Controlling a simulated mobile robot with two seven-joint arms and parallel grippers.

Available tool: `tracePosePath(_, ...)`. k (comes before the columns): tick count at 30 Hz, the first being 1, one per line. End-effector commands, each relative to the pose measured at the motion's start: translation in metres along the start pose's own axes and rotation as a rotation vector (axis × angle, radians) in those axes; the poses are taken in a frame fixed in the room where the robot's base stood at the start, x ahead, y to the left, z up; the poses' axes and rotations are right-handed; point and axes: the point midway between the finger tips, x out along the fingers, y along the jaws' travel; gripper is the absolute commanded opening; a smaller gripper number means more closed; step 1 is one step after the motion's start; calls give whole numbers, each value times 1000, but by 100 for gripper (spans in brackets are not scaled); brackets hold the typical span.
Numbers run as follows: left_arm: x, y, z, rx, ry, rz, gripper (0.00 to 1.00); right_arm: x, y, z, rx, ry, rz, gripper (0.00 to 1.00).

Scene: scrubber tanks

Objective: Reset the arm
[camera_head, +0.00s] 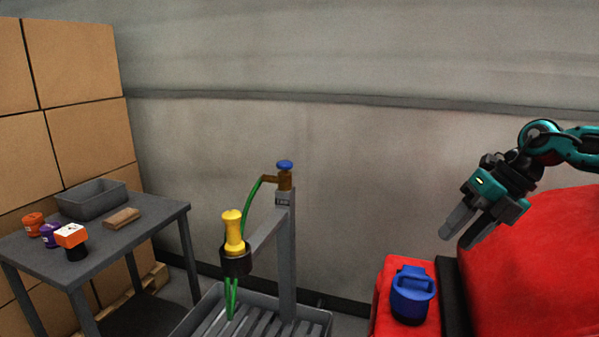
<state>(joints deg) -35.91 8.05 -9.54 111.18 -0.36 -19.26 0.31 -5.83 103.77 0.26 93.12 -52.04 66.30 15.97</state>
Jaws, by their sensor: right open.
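My right gripper (461,240) comes in from the right on its teal and black arm. It is open and empty, with its fingers pointing down and to the left. It hangs in the air over the red machine (540,270), above and to the right of a blue cap (412,294). I see nothing between its fingers. My left gripper is not in view.
A grey table (130,236) at left holds a grey bin (91,199), a brown block (122,218) and small containers. A stand with a yellow nozzle (233,231), green hose and blue-knobbed tap (285,166) rises from a slatted grey basin. Stacked boxes (80,70) fill the left.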

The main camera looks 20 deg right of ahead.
Motion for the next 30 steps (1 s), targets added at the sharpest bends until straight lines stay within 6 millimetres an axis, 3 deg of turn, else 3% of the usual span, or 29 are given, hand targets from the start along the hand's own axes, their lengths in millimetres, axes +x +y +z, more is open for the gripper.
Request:
tracePosePath(1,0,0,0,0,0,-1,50,30,3,-7,43,4,116,42)
tracePosePath(6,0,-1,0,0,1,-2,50,105,20,-27,243,-36,457,42)
tracePosePath(15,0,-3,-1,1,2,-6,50,200,31,-64,797,-161,882,42)
tracePosePath(23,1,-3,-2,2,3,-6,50,276,21,-119,1426,-250,1014,42)
tracePosePath(30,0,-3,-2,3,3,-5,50,340,26,-197,2002,-246,935,42)
